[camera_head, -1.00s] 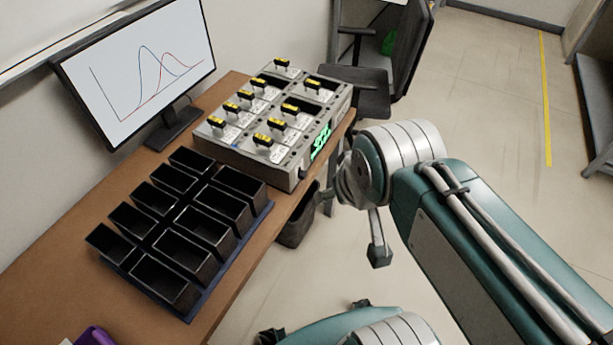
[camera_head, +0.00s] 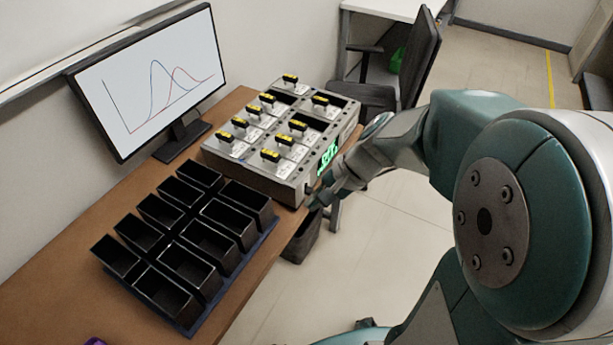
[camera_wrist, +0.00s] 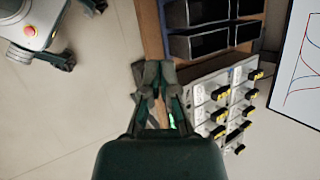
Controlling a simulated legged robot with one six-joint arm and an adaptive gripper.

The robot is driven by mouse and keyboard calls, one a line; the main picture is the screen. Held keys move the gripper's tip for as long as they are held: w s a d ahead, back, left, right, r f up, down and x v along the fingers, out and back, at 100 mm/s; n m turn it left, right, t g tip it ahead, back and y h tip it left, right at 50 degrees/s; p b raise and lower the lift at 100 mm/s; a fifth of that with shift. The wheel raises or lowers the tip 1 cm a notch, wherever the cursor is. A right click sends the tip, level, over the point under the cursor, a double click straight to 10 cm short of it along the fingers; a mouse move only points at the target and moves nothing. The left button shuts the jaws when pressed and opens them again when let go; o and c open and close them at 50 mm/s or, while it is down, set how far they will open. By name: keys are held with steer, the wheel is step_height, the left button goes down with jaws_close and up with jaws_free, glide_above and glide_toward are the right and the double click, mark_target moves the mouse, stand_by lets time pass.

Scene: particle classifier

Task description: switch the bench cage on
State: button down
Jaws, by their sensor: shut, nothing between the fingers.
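The bench cage is a grey metal box (camera_head: 268,185) on the wooden bench, with several yellow-and-black handled units in its top and a green lit display (camera_head: 328,157) on its front side. It also shows in the wrist view (camera_wrist: 192,76), right of my gripper. My gripper (camera_head: 314,203) is shut and empty beside the near front corner of the box, close to a small dark part there. In the wrist view my gripper's fingertips (camera_wrist: 154,66) are together over the bench edge. I cannot tell whether they touch the box. The switch itself is not clear.
A rack of black bins (camera_head: 190,330) stands on the bench (camera_head: 50,290) in front of the cage. A monitor (camera_head: 150,80) with curves stands behind. An office chair (camera_head: 420,60) and a dark waste bin (camera_head: 301,240) are nearby. Open floor lies right of the bench.

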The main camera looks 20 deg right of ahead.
steer(key=w+d+f+m+t+y, duration=0.3)
steer(key=w+d+f+m+y, duration=0.15)
steer(key=w+f+m, duration=0.4)
steer(key=m+t+h, duration=0.2)
steer(key=m+t, duration=0.4)
steer(key=m, duration=0.3)
glide_toward(312, 191)
step_height(312, 191, down, 3)
steer(key=shift+s+d+r+y, duration=0.2)
steer(key=shift+d+y, duration=0.05)
steer(key=shift+d, duration=0.2)
steer(key=x, duration=1)
steer(key=shift+s+a+f, duration=0.1)
steer(key=shift+r, duration=1.4)
